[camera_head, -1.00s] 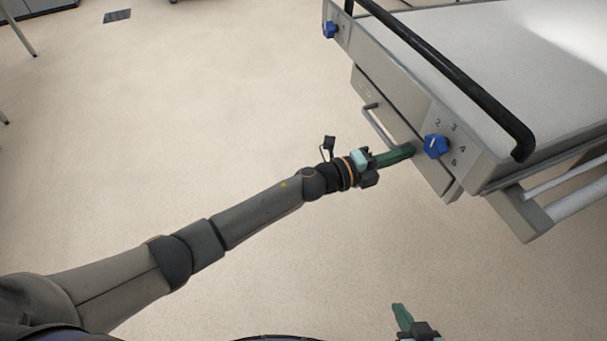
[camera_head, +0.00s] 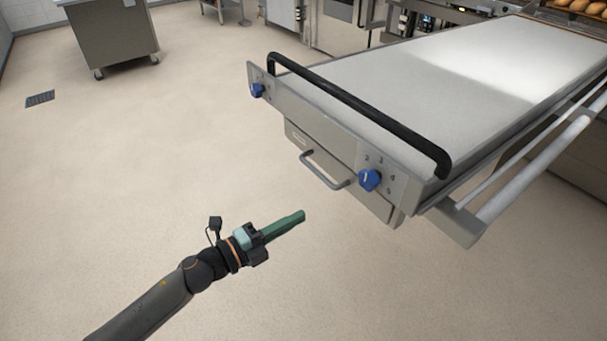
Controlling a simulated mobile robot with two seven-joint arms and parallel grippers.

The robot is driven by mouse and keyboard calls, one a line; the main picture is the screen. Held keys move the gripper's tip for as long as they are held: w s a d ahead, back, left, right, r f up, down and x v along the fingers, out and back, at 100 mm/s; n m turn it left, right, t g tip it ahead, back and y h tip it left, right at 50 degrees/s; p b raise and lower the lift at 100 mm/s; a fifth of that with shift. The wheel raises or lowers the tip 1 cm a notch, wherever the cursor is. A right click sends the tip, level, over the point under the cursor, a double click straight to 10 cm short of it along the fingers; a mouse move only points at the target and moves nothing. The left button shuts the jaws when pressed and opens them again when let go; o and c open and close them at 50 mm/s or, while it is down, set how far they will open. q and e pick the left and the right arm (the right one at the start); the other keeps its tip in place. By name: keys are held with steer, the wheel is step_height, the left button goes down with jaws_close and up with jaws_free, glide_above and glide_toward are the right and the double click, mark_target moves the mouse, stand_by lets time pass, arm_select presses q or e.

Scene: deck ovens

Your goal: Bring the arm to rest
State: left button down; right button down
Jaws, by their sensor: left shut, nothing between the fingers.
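My left gripper (camera_head: 285,226) has green fingers and a dark wrist. It reaches in from the lower left over open floor. Its fingers are shut together with nothing between them. It is apart from the steel oven front (camera_head: 330,153), to the left of and below the blue knob (camera_head: 369,180) in the picture. My right gripper is out of the picture.
The oven loader has a white flat top (camera_head: 430,85), a black bar handle (camera_head: 355,105), a drawer handle (camera_head: 323,172) and a second blue knob (camera_head: 257,90). Rails (camera_head: 530,170) run along its right side. A steel cabinet on wheels (camera_head: 115,40) stands far left. Beige floor is clear between.

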arm_select(q)
steer(key=s+a+f+n+y+p, duration=0.3)
steer(key=s+a+f+n+y, duration=0.3)
steer(key=s+n, duration=0.5)
steer(key=s+a+f+n+y+p, duration=0.3)
steer(key=s+a+f+n+y, duration=0.3)
steer(key=s+n, duration=0.5)
steer(key=a+f+n, duration=0.2)
steer(key=a+n, duration=0.1)
steer(key=n, duration=0.2)
steer(key=shift+a+f+g+y, duration=0.25)
steer(key=shift+a+g+y, duration=0.05)
steer(key=shift+a, duration=0.05)
